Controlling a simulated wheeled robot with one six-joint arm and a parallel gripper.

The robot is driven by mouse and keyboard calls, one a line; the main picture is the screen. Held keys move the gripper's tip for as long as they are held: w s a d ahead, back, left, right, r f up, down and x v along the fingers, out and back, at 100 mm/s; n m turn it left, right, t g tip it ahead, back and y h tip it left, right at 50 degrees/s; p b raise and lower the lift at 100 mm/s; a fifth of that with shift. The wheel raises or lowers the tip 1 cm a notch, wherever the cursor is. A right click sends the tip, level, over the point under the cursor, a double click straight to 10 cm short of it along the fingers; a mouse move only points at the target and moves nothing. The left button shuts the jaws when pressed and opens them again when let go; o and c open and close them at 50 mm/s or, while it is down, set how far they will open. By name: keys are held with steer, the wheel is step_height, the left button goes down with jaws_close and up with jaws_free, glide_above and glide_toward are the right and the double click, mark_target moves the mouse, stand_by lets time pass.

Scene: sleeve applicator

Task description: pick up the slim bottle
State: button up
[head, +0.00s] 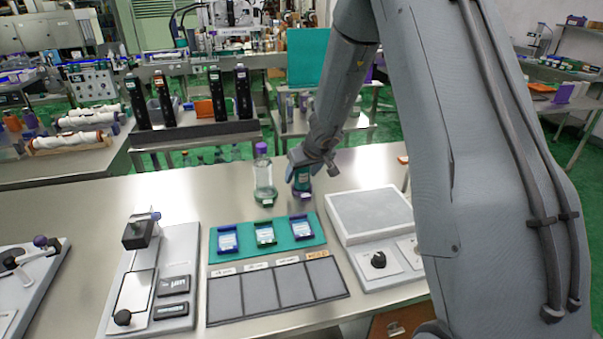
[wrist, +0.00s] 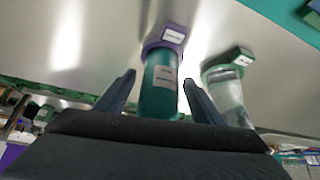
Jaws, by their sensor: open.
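A slim teal bottle (wrist: 160,82) with a white label and a purple collar (wrist: 165,38) at its base stands on the steel table. In the wrist view it is between the two open fingers of my gripper (wrist: 158,80), with no clear grip on it. In the head view my gripper (head: 303,165) is around the upper part of the teal bottle (head: 303,184) and hides its top. A clear bottle (head: 264,182) with a purple cap and a green collar stands just left of it. It also shows at the right in the wrist view (wrist: 228,92).
A teal tray (head: 280,243) with small labelled holders lies in front of the bottles, above a dark sectioned mat (head: 262,295). A grey device (head: 370,212) with a knob is at the right. Bare table lies left of the clear bottle.

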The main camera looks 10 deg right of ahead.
steer(key=shift+c, duration=0.2)
steer(key=c, duration=1.3)
steer(key=shift+r, duration=0.1)
